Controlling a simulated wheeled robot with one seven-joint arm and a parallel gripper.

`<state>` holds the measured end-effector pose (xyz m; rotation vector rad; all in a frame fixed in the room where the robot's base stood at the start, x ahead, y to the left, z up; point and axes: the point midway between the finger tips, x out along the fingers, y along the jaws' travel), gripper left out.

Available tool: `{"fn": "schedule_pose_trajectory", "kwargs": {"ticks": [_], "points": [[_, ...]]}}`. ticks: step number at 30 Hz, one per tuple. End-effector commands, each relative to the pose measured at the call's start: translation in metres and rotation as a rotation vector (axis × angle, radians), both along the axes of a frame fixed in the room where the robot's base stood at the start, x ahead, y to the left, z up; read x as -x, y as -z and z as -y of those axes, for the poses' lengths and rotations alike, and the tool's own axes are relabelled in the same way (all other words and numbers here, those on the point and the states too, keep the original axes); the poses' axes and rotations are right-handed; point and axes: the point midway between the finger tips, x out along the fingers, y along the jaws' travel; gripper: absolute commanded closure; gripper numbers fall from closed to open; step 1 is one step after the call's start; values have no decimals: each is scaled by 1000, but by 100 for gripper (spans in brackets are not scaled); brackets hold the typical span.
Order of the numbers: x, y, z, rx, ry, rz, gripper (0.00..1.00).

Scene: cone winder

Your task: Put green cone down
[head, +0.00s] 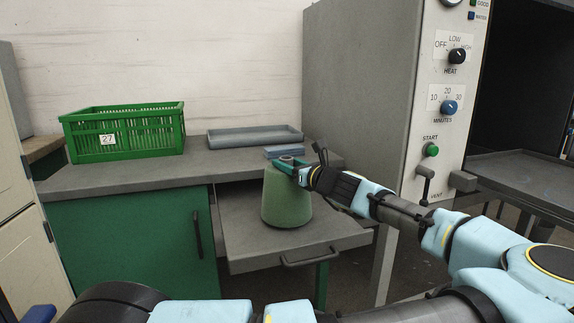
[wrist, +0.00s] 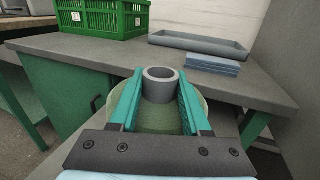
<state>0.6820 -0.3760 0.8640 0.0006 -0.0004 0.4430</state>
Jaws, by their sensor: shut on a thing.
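The green cone (head: 286,200) is upright, with a grey tube end at its top. My gripper (head: 287,164) is shut on the top of the cone, one finger on each side of the grey tube. In the wrist view my gripper (wrist: 159,92) spans the tube, and the green cone body (wrist: 160,119) shows below it. In the head view the cone stands over the pulled-out grey shelf (head: 245,240) below the counter. I cannot tell whether its base touches the shelf.
A green crate (head: 125,130) marked 27 stands on the grey counter (head: 90,178). A shallow grey tray (head: 255,136) and a small stack of blue pieces (head: 284,151) lie behind the cone. A tall grey cabinet (head: 360,90) with dials stands at the right.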

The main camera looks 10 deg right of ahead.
Motion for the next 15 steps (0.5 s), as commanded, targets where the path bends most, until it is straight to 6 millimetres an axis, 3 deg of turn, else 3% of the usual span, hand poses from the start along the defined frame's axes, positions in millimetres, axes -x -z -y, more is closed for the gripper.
{"fn": "schedule_pose_trajectory", "kwargs": {"ticks": [4,5,12,15], "points": [[0,-2,0,1,-1,2,100],[0,0,0,0,0,-1,52],[0,0,0,0,0,-1,25],[0,0,0,0,0,-1,23]]}}
